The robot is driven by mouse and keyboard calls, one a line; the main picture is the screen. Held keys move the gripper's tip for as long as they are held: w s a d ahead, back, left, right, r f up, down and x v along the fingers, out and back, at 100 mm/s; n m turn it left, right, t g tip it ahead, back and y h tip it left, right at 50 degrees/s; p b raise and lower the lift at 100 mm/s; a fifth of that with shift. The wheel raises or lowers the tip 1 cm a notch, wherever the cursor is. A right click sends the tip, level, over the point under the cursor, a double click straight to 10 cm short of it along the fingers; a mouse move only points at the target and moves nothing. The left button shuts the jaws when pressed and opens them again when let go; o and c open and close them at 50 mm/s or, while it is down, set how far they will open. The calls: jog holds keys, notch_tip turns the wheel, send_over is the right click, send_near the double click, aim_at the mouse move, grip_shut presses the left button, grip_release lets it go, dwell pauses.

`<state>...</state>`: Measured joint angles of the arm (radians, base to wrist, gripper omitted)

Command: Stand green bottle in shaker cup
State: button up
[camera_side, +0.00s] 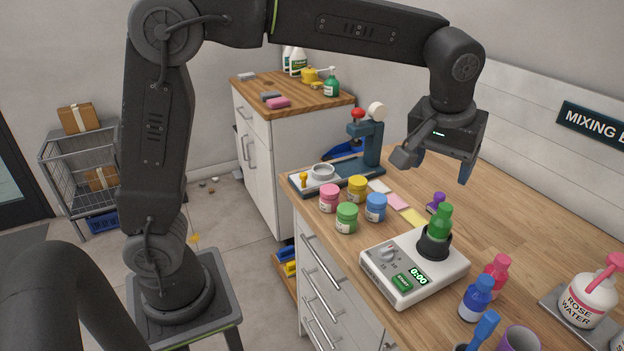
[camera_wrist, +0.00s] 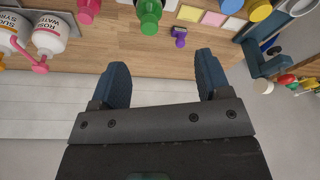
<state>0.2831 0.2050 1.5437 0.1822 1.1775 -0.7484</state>
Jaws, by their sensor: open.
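The green bottle (camera_side: 440,222) stands upright in the black shaker cup (camera_side: 433,248) on the white shaker (camera_side: 398,287). The cup hides the bottle's lower part. The shaker's display reads 0:00. In the wrist view the green bottle (camera_wrist: 149,15) shows at the top edge, beyond my fingers. My gripper (camera_side: 433,168) is open and empty, above and behind the bottle and clear of it. Its two blue fingers also show spread apart in the wrist view (camera_wrist: 161,68).
Pink, yellow, green and blue jars (camera_side: 347,217) stand left of the shaker. A blue bottle (camera_side: 477,299) and a pink bottle (camera_side: 497,275) stand to its right. A rose water pump bottle (camera_side: 588,298) is at far right.

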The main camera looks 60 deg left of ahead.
jog(key=s+a+f+m+t, duration=0.1)
jog(key=s+a, duration=0.2)
jog(key=s, duration=0.4)
jog(key=s+a+f+m, duration=0.1)
jog(key=s+a+m, duration=0.1)
jog(key=s, duration=0.5)
jog(key=s+a+f+m+t+h, duration=0.1)
jog(key=s+a, duration=0.3)
jog(key=s, duration=0.4)
jog(key=shift+a+f+m+t, duration=0.15)
jog(key=shift+a+m+t, duration=0.15)
jog(key=shift+m, duration=0.1)
dwell(0.6)
